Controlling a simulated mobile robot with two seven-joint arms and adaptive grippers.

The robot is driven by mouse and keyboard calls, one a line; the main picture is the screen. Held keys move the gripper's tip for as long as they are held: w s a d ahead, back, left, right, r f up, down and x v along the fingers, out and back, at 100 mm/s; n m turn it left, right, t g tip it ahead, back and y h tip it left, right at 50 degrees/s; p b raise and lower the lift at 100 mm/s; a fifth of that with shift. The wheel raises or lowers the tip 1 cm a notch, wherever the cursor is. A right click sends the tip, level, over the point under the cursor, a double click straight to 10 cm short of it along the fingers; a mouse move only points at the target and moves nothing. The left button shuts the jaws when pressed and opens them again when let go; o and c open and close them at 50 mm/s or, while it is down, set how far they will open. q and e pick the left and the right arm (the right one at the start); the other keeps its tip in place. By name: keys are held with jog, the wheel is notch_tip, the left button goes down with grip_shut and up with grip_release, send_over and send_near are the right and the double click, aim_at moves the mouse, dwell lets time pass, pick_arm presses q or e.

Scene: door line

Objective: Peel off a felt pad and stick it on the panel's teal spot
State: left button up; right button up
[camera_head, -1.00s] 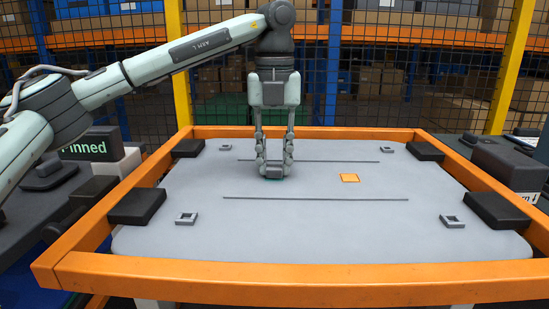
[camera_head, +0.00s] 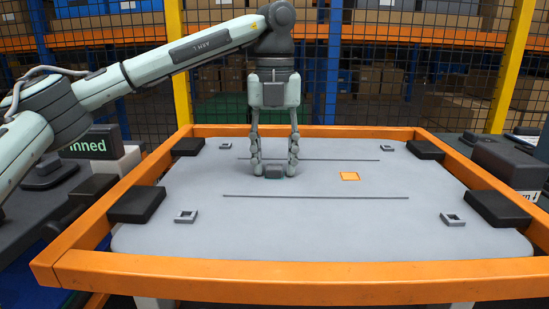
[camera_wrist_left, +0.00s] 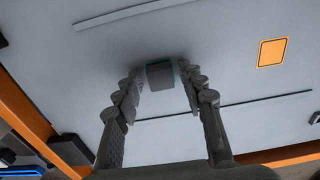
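The panel (camera_head: 330,225) is a flat grey plate in an orange frame. A dark grey felt pad (camera_head: 274,173) lies on it, left of centre; it also shows in the left wrist view (camera_wrist_left: 160,76). A thin rim of the teal spot (camera_wrist_left: 147,69) shows around the pad's edge; the pad covers the rest. My left gripper (camera_head: 274,168) points straight down over the pad. Its fingers stand apart on either side, open, with visible gaps to the pad in the head view. My right gripper is in neither view.
An orange square (camera_head: 350,177) lies right of the pad. Two thin dark strips (camera_head: 315,198) cross the panel. Small square brackets (camera_head: 186,216) sit near the corners, and black blocks (camera_head: 137,205) line the frame's sides. A mesh fence stands behind.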

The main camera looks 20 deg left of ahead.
pick_arm(q)
jog(key=shift+o, duration=0.3)
jog(key=shift+r, duration=0.1)
notch_tip(320, 180, up, 12)
dwell(0.4)
dwell(0.4)
